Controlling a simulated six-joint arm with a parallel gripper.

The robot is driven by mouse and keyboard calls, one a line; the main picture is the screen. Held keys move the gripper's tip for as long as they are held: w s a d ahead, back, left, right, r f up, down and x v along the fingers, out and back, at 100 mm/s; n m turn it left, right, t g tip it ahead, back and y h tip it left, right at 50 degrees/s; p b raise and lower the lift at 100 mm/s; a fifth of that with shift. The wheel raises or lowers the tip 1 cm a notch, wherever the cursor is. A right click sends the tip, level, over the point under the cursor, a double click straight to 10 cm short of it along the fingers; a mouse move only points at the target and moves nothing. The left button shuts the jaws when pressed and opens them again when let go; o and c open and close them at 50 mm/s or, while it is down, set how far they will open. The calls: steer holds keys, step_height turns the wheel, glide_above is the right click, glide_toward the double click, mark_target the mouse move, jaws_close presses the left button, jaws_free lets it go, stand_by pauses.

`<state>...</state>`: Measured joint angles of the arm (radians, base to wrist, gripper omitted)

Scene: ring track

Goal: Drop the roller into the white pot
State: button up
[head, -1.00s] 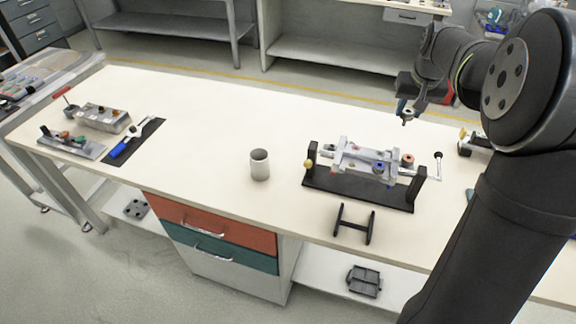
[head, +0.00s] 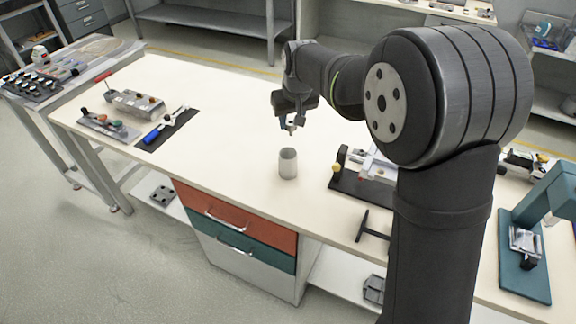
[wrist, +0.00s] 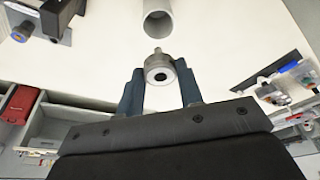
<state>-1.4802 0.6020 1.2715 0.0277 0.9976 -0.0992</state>
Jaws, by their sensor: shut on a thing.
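The white pot (head: 288,163) stands upright on the bench in the head view, with its open top up. Its mouth also shows at the top of the wrist view (wrist: 158,22). My gripper (head: 290,124) is above the bench, a little higher than the pot and behind it in the head view. In the wrist view it is shut on the roller (wrist: 158,68), a small grey metal cylinder with a dark hole in its end and a thinner stub. The roller is held apart from the pot.
A black fixture (head: 362,185) stands right of the pot, partly hidden by my arm. A black stand (head: 372,232) is near the front edge. Tools on a dark mat (head: 166,128) lie at the left. The bench between mat and pot is clear.

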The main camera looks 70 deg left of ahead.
steer(key=shift+s+f, duration=0.1)
steer(key=shift+f, duration=2.9)
steer(key=o, duration=1.1)
steer(key=shift+r, duration=0.1)
step_height(320, 180, up, 17)
glide_above(292, 131)
steer(key=d, duration=0.3)
steer(key=shift+d+f, duration=0.2)
